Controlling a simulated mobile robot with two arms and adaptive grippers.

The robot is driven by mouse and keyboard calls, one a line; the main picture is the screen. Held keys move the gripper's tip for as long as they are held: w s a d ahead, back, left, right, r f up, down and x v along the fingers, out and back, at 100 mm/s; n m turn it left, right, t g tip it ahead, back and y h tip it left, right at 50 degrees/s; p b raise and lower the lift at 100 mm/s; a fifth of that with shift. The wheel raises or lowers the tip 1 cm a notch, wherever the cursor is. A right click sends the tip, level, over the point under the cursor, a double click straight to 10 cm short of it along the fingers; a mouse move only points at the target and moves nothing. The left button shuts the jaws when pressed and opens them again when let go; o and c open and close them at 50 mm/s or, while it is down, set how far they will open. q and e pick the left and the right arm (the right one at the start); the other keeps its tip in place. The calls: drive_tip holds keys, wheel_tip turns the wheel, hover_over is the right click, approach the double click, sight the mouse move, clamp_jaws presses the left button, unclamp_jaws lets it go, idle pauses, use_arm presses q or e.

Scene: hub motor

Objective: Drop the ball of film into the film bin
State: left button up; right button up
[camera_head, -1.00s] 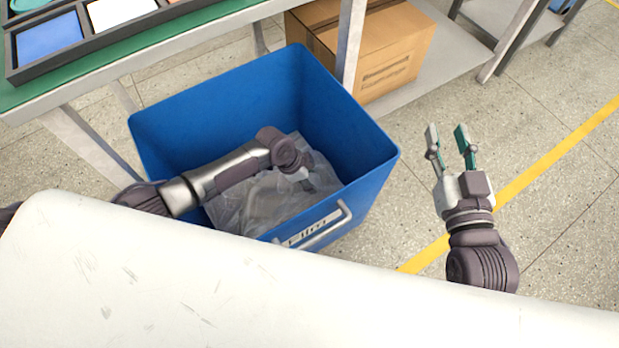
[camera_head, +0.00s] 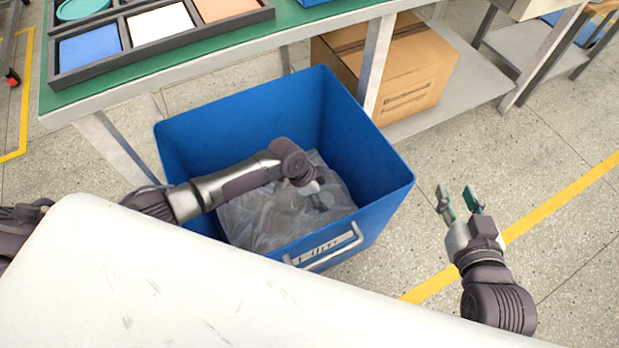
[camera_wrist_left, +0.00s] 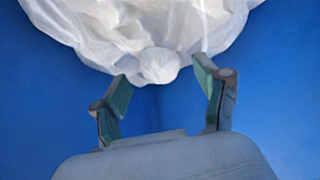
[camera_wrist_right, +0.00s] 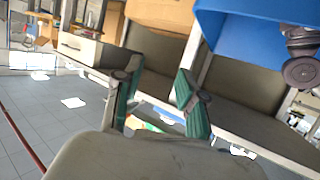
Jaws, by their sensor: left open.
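The blue film bin (camera_head: 375,205) stands on the floor in front of the bench, with a label and a handle on its near side. Crumpled clear film (camera_head: 262,218) lies inside it; in the head view I cannot tell a separate ball. My left arm reaches over the rim into the bin. In the left wrist view, the whitish film (camera_wrist_left: 150,30) is just beyond my left gripper (camera_wrist_left: 162,71). Its fingers are apart, with a small film knob between the tips; contact is unclear. My right gripper (camera_head: 457,193) is open and empty, right of the bin.
A green-topped bench (camera_head: 300,32) stands behind the bin, with a dark tray (camera_head: 160,62) of coloured pads. A cardboard box (camera_head: 425,75) sits on its lower shelf. The floor right of the bin is clear, crossed by a yellow line (camera_head: 560,200).

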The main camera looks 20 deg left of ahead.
use_arm(q)
drive_tip(key=p+v, duration=0.3)
drive_tip(key=v, duration=0.6)
use_arm(e)
drive_tip(key=s+d+f+g+h, duration=0.1)
drive_tip(key=s+d+f+g, duration=0.1)
drive_tip(key=s+f+g, duration=0.2)
drive_tip(key=s+d+f+g+h, duration=0.1)
drive_tip(key=s+d+f+g, duration=0.1)
drive_tip(key=s+f+g, duration=0.3)
drive_tip(key=s, duration=0.3)
drive_tip(key=shift+s+d+m+h, duration=0.25)
drive_tip(key=shift+d+m+h, duration=0.05)
drive_tip(key=shift+d, duration=0.05)
